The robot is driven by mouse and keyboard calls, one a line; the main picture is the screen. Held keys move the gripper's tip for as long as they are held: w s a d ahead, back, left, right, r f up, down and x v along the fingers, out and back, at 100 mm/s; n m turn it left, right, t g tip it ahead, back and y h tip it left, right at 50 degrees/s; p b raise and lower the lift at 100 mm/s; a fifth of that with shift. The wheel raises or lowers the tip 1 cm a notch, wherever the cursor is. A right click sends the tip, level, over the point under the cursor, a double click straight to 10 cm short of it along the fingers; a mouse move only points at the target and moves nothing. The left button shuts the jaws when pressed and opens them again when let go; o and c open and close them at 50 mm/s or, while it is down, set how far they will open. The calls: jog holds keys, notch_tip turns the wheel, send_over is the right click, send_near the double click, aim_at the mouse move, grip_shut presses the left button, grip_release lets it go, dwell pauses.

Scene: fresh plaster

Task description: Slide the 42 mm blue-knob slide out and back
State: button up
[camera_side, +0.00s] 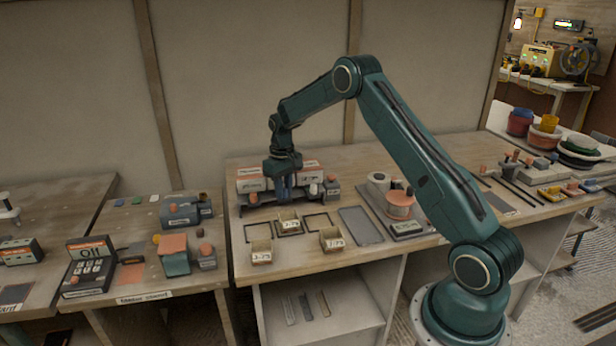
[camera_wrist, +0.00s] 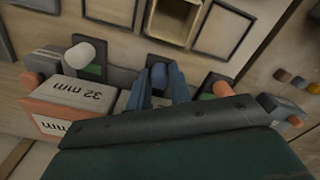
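A blue knob (camera_wrist: 158,74) shows in the wrist view between the two bluish fingers of my gripper (camera_wrist: 160,90). The fingers flank it closely; whether they press on it is unclear. The body of its slide is mostly hidden behind my fingers and wrist, and no 42 mm label is readable. In the side view my gripper (camera_side: 285,188) points down at the front of the slide unit (camera_side: 250,184), a row of pale boxes with reddish tops on a dark base. The blue knob cannot be made out there.
A slide marked 32 mm (camera_wrist: 84,92) with a white knob (camera_wrist: 88,52) stands left of my fingers. An orange knob (camera_wrist: 222,90) is to their right. Several small labelled trays (camera_side: 261,257) stand in front of the unit. A grey plate (camera_side: 360,226) lies to the right.

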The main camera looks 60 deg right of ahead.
jog(key=shift+c, duration=1)
